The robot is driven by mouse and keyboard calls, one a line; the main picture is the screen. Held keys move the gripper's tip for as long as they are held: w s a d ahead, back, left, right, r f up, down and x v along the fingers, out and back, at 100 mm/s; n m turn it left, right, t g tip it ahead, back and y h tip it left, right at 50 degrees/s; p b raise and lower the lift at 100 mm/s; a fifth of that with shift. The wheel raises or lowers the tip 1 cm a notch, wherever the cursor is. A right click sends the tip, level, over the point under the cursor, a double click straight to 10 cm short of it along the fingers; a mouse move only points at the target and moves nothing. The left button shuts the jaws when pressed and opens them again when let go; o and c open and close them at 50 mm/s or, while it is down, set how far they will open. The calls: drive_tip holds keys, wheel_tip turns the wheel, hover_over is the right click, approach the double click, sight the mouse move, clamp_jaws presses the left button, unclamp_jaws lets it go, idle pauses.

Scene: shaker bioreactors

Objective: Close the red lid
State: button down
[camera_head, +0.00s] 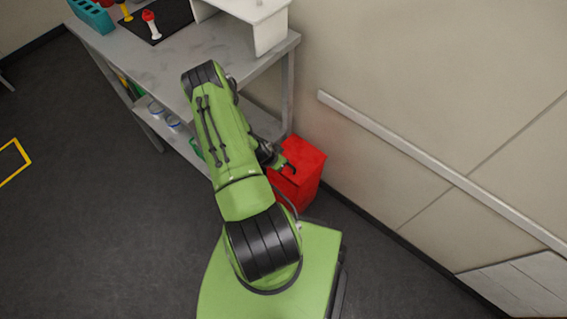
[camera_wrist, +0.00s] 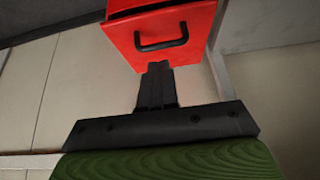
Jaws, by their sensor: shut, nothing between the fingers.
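A red box (camera_head: 310,182) stands on the floor beside the bench's right end, against the wall. Its top is red, and my gripper (camera_head: 276,160) is beside it, partly covering its left side. In the wrist view the red box (camera_wrist: 185,55) shows a flat red face with a black handle (camera_wrist: 162,38). A dark gap runs between this face and a red strip at the picture's top edge. I cannot tell surely which part is the lid or how far it is open. My gripper (camera_wrist: 159,66) is shut and empty, its fingertips pointing at the face below the handle.
A grey bench (camera_head: 150,52) stands at the upper left, with a teal rack (camera_head: 92,15), a black mat and a white device (camera_head: 262,25) on top. Jars sit on its lower shelf. The wall (camera_head: 420,90) with a rail limits the right.

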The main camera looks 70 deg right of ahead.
drive_tip(key=b, duration=0.2)
hover_over(286, 169)
drive_tip(key=f, duration=0.5)
drive_tip(key=shift+w+a+f, duration=0.15)
drive_tip(key=shift+a+f, duration=0.15)
drive_tip(key=shift+a, duration=0.1)
drive_tip(key=shift+w+a+f+b, duration=0.1)
drive_tip(key=shift+a+f+b, duration=0.15)
drive_tip(key=shift+f+b, duration=0.3)
drive_tip(key=shift+w+a+f+b, duration=0.1)
drive_tip(key=shift+a+f+b, duration=0.1)
drive_tip(key=shift+f+b, duration=0.35)
drive_tip(key=shift+a, duration=0.15)
